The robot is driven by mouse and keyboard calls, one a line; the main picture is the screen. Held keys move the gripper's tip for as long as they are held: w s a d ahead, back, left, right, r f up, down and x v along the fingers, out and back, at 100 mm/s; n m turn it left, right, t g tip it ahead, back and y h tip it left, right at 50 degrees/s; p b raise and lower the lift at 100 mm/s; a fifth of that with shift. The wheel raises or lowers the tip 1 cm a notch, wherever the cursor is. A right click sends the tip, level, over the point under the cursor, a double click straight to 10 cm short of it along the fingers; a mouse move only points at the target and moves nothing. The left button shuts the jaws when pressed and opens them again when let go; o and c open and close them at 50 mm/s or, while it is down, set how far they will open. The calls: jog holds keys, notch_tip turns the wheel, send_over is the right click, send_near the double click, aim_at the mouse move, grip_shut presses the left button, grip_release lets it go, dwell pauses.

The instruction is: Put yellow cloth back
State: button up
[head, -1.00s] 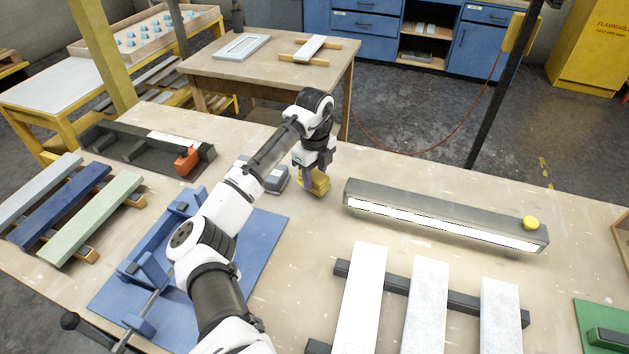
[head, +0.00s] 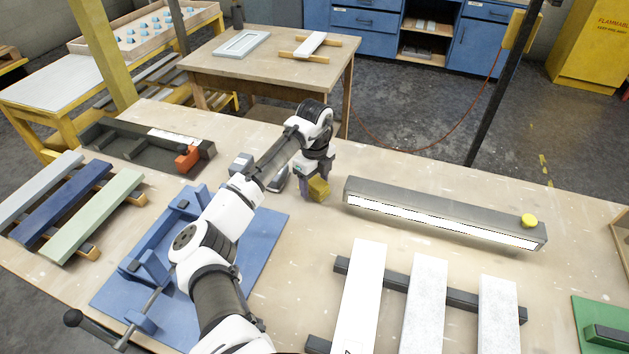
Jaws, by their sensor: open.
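A grey light bar (head: 445,212) with a yellow knob lies to the right. A blue fixture (head: 160,262) is under my arm, and a grey device (head: 241,163) stands behind it. White boards (head: 428,300) lie on dark bars in front.

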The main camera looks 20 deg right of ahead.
aim_at(314, 180)
notch_tip(314, 180, up, 12)
jog(key=b, duration=0.2)
jog(key=shift+r+b, duration=0.2)
jog(key=shift+b, duration=0.15)
